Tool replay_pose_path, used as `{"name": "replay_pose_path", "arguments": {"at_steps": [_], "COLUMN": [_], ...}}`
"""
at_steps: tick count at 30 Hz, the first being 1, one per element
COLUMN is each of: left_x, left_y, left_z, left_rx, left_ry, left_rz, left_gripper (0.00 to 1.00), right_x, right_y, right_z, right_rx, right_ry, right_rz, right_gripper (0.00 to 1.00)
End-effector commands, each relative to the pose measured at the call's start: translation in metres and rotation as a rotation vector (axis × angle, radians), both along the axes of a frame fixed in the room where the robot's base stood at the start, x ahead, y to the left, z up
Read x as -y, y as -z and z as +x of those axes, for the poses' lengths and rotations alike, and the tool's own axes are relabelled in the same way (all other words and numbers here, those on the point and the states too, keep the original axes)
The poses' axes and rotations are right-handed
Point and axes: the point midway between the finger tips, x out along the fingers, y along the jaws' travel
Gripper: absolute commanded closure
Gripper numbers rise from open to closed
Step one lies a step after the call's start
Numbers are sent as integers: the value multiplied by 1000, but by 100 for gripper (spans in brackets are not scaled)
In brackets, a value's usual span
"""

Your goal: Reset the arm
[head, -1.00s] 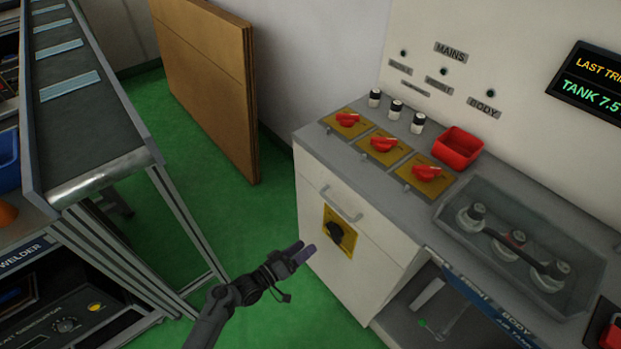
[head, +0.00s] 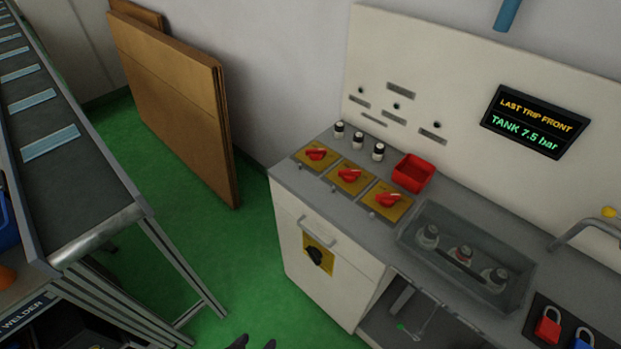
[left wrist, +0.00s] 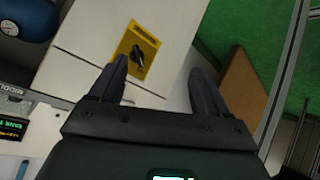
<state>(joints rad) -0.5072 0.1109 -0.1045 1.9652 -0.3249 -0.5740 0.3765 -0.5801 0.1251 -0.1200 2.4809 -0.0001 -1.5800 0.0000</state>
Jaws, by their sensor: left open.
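My left gripper (head: 254,342) shows only as two dark fingertips at the bottom edge of the head view, in front of the white cabinet. In the left wrist view the gripper (left wrist: 160,82) is open, with its two dark fingers wide apart and nothing between them. Beyond the fingers is a black rotary switch on a yellow plate (left wrist: 131,67). The same yellow plate (head: 326,265) is on the front of the white cabinet (head: 335,295) in the head view. The fingers look apart from it. The rest of the left arm is out of the head view. My right gripper is not in view.
Red rotary switches (head: 349,175), a red bin (head: 413,172) and a clear-sided tray (head: 420,222) with several fittings are on the counter. Padlocks (head: 548,325) sit at the right. A conveyor (head: 70,190) stands left, brown boards (head: 175,100) behind. Green floor (head: 190,225) lies open between.

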Motion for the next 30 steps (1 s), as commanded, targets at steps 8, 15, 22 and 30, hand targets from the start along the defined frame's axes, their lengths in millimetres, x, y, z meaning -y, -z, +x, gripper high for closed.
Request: {"name": "replay_pose_path", "arguments": {"at_steps": [8, 15, 22, 30], "left_x": [-51, -74, -75, -75], "left_y": [-110, -126, -186, -276], "left_z": [-36, -85, -90, -90], "left_rx": [-178, -429, -452, -452], "left_ry": [-64, -20, 16, 15], "left_rz": [263, 375, 400, 400], "left_gripper": [23, 23, 23, 23], "right_x": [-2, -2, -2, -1], "right_y": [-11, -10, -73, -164], "right_z": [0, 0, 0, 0], "right_rx": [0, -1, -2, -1], "right_ry": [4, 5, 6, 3], "right_rz": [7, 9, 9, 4], "right_gripper": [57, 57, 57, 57]}}
